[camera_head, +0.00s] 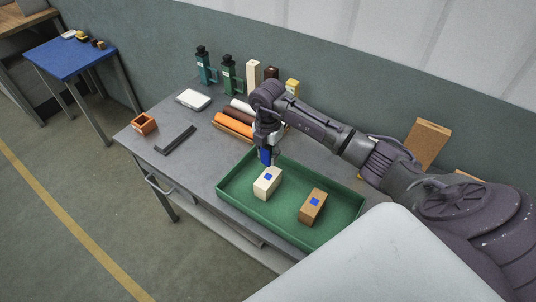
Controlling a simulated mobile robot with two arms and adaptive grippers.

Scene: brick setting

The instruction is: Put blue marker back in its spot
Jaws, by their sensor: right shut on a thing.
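My right gripper (266,146) is shut on the blue marker (265,156), which points down from the fingers. The marker is above the back left part of the green tray (235,182), close to a cream block (267,184); I cannot tell whether its lower end touches anything. Which place is the marker's spot is not clear from this view. My left gripper is not in view.
The grey table (190,160) also holds an orange open box (144,123), a dark bar (175,139), a white box (193,99) and orange rolls (233,126). Bottles (228,75) and blocks stand along the back. A blue table (72,56) stands apart at left.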

